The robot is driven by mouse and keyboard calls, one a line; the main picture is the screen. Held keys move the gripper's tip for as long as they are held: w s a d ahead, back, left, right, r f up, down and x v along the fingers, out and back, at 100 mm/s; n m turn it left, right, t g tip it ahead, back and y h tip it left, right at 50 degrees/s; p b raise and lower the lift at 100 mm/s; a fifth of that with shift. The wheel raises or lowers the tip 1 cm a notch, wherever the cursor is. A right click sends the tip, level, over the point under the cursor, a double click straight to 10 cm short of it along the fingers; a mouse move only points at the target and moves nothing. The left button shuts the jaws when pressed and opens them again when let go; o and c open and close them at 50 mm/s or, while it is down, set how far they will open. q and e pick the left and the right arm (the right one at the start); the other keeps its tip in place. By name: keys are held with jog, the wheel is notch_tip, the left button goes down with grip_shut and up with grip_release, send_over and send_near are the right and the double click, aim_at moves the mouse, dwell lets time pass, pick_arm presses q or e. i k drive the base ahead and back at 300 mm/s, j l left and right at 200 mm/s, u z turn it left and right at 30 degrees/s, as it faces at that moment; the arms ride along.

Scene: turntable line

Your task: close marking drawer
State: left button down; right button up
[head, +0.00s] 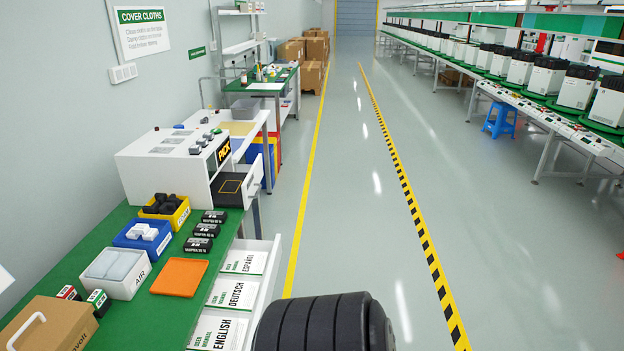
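A white cabinet (170,165) with a black and yellow sign on its front stands at the far end of the green bench. A white-fronted drawer (252,183) stands pulled out to the right from below that sign. Its dark inside shows a yellow square outline. Nearer, a second white drawer (274,262) is pulled out from under the bench edge and holds manuals marked ENGLISH, DEUTSCH and ESPAÑOL. No label reading "marking" is legible on either drawer. Neither of my grippers is in view.
The green bench (60,262) carries several bins, an orange mat (179,277), black boxes and a cardboard box (50,325). A ribbed black shape, which I cannot identify, fills the bottom middle. The aisle floor (345,210) right of the drawers is clear.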

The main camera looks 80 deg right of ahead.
aim_at(228, 188)
jog(key=z, duration=2.2)
jog(key=i+l+u, duration=0.1)
jog(key=u, duration=0.25)
jog(key=i+l+u, duration=0.15)
jog(key=u, duration=0.15)
jog(key=i+l+u, duration=0.15)
jog(key=u, duration=0.2)
